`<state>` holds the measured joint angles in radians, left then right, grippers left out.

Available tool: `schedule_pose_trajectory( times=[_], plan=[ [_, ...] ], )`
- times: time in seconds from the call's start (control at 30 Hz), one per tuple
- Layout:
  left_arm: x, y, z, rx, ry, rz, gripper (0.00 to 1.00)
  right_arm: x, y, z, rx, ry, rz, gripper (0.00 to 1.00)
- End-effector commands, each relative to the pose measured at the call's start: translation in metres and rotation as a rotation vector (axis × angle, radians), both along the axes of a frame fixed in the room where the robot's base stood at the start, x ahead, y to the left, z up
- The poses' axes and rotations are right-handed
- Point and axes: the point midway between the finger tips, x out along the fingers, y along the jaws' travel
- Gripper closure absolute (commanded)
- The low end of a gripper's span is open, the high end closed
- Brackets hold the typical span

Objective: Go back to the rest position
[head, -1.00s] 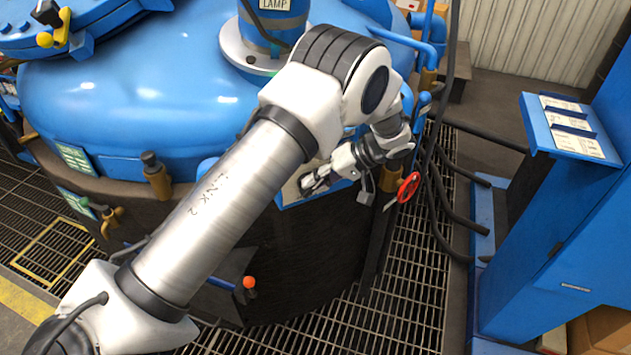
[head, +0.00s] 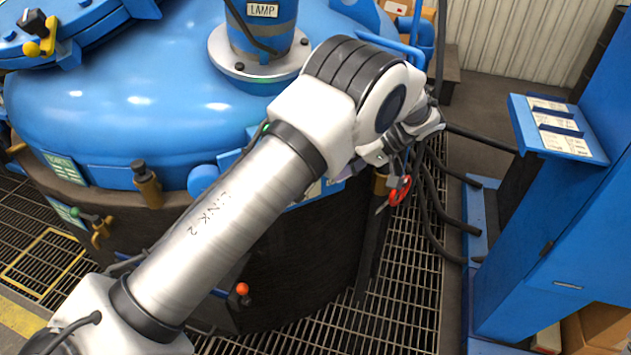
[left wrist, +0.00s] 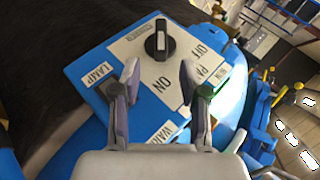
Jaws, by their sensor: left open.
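Beyond the fingertips is a blue panel (left wrist: 85,72) with a white plate marked ON and OFF. A black rotary knob (left wrist: 157,42) stands on that plate, apart from the fingers. My right gripper is in neither view.
The big blue furnace vessel (head: 100,105) fills the left and middle. A blue cabinet (head: 600,230) stands at the right. Floor grating (head: 415,290) between vessel and cabinet is open.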

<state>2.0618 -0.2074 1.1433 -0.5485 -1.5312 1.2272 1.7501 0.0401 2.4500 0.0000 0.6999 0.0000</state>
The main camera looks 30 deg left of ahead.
Motion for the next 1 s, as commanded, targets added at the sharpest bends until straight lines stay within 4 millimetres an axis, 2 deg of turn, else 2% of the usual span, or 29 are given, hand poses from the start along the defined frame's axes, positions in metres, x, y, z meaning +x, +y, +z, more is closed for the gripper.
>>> schedule_pose_trajectory(
  times=[0.1,0.2,0.7,0.77,0.8,0.87,0.97,1.0],
  plan=[
    [0.009,-0.015,0.014,0.0,-0.003,-0.001,0.56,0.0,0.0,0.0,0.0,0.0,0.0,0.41],
    [0.012,-0.021,0.02,0.0,0.0,-0.002,0.56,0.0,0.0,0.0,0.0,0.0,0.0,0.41],
    [0.012,-0.022,0.019,0.0,0.006,0.001,0.56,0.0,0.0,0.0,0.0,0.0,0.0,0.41],
    [0.009,-0.019,0.008,-0.004,0.027,0.007,0.56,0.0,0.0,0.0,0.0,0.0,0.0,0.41],
    [0.005,-0.012,-0.004,-0.01,0.051,0.021,0.56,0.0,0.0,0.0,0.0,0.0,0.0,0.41],
    [-0.014,-0.001,-0.026,-0.012,0.125,0.046,0.56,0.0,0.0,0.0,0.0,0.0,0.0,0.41],
    [-0.068,0.018,-0.078,-0.053,0.281,0.095,0.56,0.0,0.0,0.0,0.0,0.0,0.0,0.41],
    [-0.092,0.023,-0.104,-0.1,0.331,0.099,0.56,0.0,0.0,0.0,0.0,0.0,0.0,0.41]
  ],
)
